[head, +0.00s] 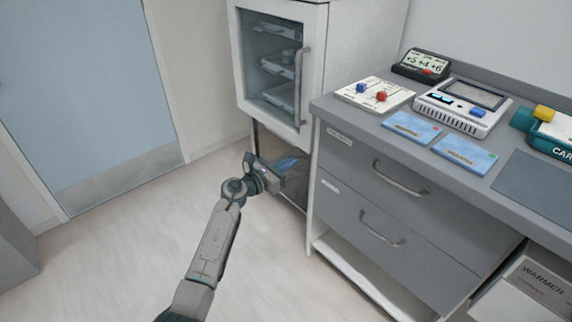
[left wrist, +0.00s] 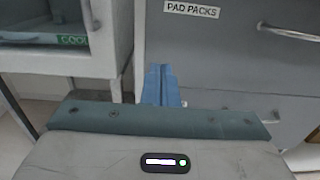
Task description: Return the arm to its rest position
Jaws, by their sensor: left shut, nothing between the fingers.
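My left arm reaches in from the bottom of the head view. Its gripper (head: 290,168) is in front of the cabinet's left side, below the glass-door unit. In the left wrist view the blue-grey fingers (left wrist: 161,86) are together with nothing between them. They point toward the grey drawer front labelled "PAD PACKS" (left wrist: 215,55); I cannot tell the exact gap. My right gripper is in neither view.
A glass-door cabinet (head: 275,65) stands behind the gripper. A counter (head: 470,175) with closed drawers is to the right, carrying two blue packs, a console (head: 462,108) and a switch board (head: 374,95). The floor (head: 110,250) to the left is clear.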

